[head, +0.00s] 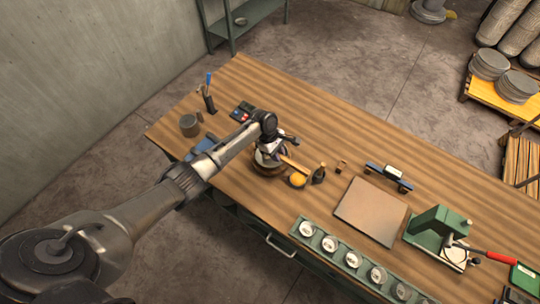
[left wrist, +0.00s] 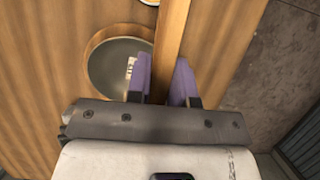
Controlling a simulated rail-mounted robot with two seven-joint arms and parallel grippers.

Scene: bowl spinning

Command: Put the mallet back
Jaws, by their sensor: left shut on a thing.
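The mallet's wooden handle (left wrist: 174,38) stands between the two purple finger pads of my left gripper (left wrist: 165,82) in the left wrist view, and the gripper is shut on it. In the head view my left gripper (head: 274,147) is over the workbench, and the handle (head: 296,166) slants down to the right from it. A dark piece (head: 318,175) shows at the handle's far end; I cannot tell whether it is the mallet's head or a stand. A round grey bowl (left wrist: 112,62) with a wooden rim lies beside the handle, partly hidden by the gripper. My right gripper is out of view.
An orange ball (head: 297,180) sits near the handle. A row of round dials (head: 330,243) lines the front edge. A square board (head: 370,211) and a green machine (head: 437,229) stand to the right. A grey mug (head: 190,125) stands at the left.

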